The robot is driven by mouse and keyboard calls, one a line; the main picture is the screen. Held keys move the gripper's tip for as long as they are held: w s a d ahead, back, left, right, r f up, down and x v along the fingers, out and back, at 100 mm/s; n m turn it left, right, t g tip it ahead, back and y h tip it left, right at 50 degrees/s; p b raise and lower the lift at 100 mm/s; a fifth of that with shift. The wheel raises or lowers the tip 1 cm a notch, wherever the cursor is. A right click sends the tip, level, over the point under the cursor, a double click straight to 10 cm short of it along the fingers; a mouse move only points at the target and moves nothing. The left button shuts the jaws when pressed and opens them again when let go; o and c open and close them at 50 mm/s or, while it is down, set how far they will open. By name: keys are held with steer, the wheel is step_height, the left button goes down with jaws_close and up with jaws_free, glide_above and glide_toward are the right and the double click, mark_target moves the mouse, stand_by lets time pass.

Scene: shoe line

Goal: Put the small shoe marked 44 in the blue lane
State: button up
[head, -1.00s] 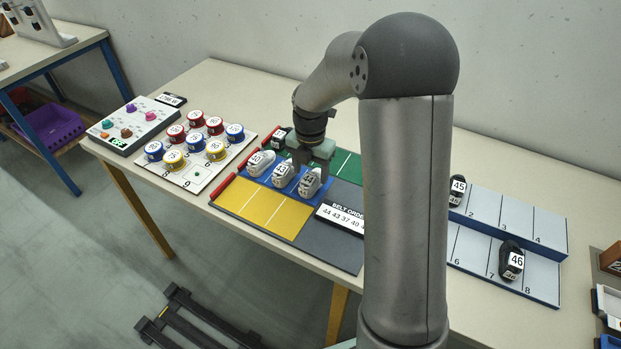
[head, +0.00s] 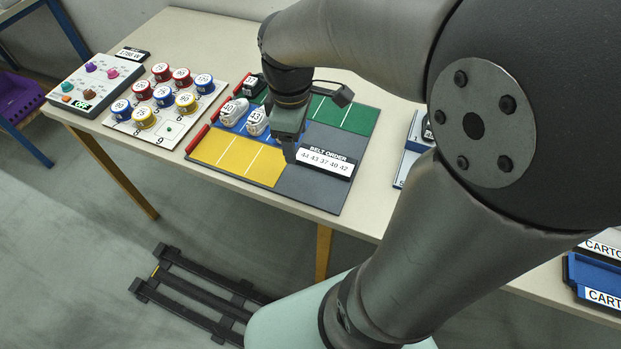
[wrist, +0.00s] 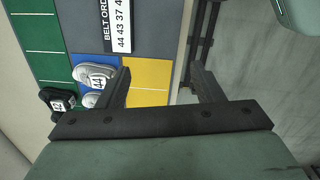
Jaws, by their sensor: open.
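The small grey-white shoe marked 44 (wrist: 95,76) lies on the blue lane (wrist: 84,60) in the wrist view, at the end nearest the belt order sign.
A black shoe (head: 253,86) stands on the green lane (head: 345,115). The yellow lane (head: 238,157) is bare. The belt order sign (head: 326,161) lies on the grey area. Several coloured tins (head: 145,117) and a control box (head: 92,80) stand to the left.

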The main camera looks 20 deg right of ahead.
steer(key=s+a+f+m, duration=0.1)
steer(key=s+f+m, duration=0.1)
steer(key=s+m, duration=0.8)
steer(key=shift+s+f+m+y, duration=0.15)
steer(key=shift+s+m+y, duration=0.1)
steer(key=shift+m+y, duration=0.05)
